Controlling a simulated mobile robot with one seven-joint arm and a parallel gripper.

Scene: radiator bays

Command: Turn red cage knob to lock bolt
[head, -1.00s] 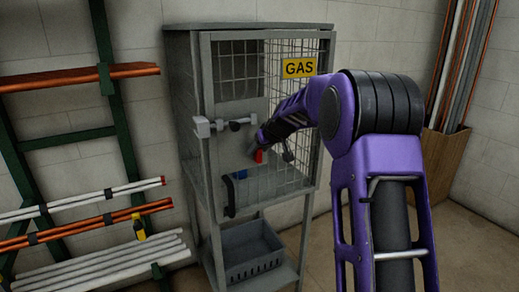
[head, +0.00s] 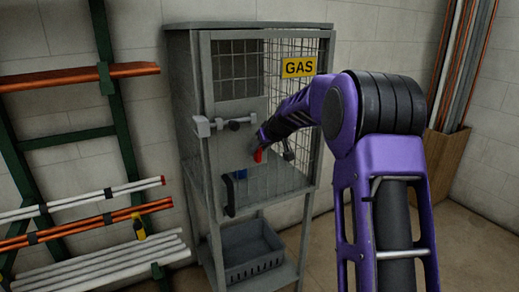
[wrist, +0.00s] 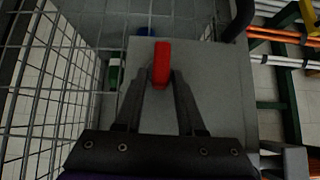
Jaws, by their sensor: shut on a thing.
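The grey gas cage (head: 203,110) with mesh sides stands against the wall, its door closed as far as I can see. The red knob (head: 258,156) is on the grey door plate, and it also shows in the wrist view (wrist: 162,62). My gripper (wrist: 161,80) is shut on the red knob, with a dark finger on each side of it. In the head view my gripper (head: 262,148) is partly hidden by my own purple arm. A grey bolt bar (head: 225,124) runs across the door's left edge, above and left of the knob.
A black handle (head: 229,195) is low on the door. A yellow GAS sign (head: 299,67) hangs on the mesh. A grey crate (head: 250,262) sits on the shelf below. A pipe rack (head: 90,200) stands at left. Pipes in a wooden bin (head: 440,170) stand at right.

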